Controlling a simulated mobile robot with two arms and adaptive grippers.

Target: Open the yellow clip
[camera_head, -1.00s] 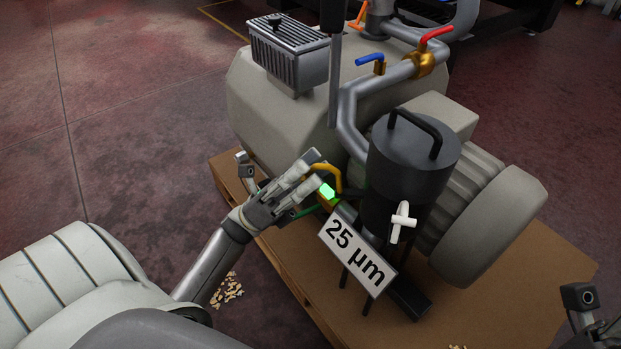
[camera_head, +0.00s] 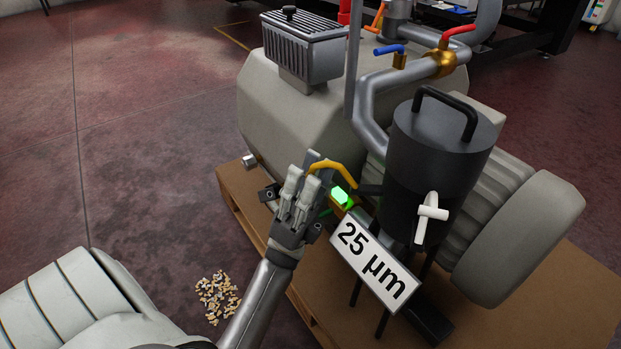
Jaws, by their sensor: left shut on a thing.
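The yellow clip (camera_head: 336,168) is a curved band beside the black filter canister (camera_head: 438,150), above a bright green lit piece (camera_head: 341,195). My left gripper (camera_head: 305,180) is at the left end of the clip and is shut on it. The fingers hide that end, so the exact grip does not show. The clip's right end comes down close to the green piece. My right gripper is out of the picture.
A "25 µm" sign (camera_head: 374,265) stands just right of my left gripper, below the canister. A white valve handle (camera_head: 431,212) juts from the canister. The grey tank (camera_head: 290,125) stands behind, on a wooden pallet (camera_head: 232,195). Chips (camera_head: 217,297) lie on the floor.

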